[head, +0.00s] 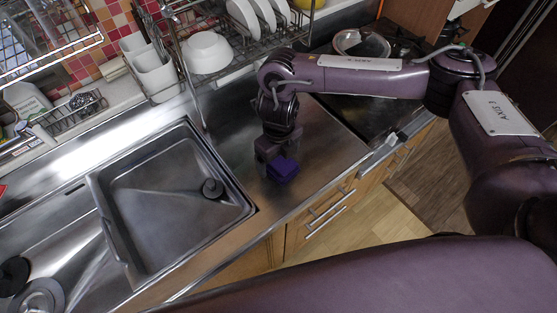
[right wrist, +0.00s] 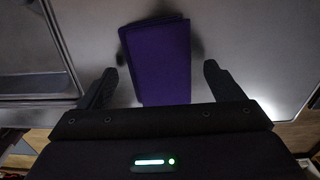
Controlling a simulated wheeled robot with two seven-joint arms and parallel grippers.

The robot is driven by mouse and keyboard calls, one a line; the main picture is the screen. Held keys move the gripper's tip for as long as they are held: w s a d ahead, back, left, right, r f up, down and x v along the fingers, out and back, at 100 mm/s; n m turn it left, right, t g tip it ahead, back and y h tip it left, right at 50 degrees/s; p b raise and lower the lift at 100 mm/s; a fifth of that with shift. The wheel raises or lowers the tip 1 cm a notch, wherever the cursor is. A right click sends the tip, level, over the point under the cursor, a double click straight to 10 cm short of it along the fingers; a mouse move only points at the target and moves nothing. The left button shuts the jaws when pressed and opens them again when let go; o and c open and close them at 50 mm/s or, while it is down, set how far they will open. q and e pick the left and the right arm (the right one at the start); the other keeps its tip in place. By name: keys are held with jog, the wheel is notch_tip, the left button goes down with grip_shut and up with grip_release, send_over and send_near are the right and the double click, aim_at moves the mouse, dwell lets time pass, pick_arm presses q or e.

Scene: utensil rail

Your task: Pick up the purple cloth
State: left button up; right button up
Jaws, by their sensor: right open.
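The purple cloth (head: 283,169) lies folded on the steel counter (head: 318,150), right of the sink. In the right wrist view the cloth (right wrist: 158,62) is a flat folded rectangle between the lines of the two fingers, its near end hidden by the gripper body. My right gripper (head: 277,160) points down right at the cloth and partly covers it in the head view. In the right wrist view the right gripper (right wrist: 158,86) is open, one finger on each side of the cloth, with gaps to both. I cannot tell its exact height over the counter. My left gripper is not in view.
The empty sink (head: 175,200) with a dark drain lies left of the cloth. A dish rack (head: 250,45) with plates and a white bowl (head: 207,53) stands behind. A stove with a pan (head: 361,44) is at the back right. The counter's front edge is close to the cloth.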

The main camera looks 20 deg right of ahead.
aim_at(278, 161)
jog(key=shift+f, duration=0.2)
jog(key=c, duration=1.1)
jog(key=shift+o, duration=0.2)
jog(key=shift+r, duration=0.1)
notch_tip(278, 161, up, 20)
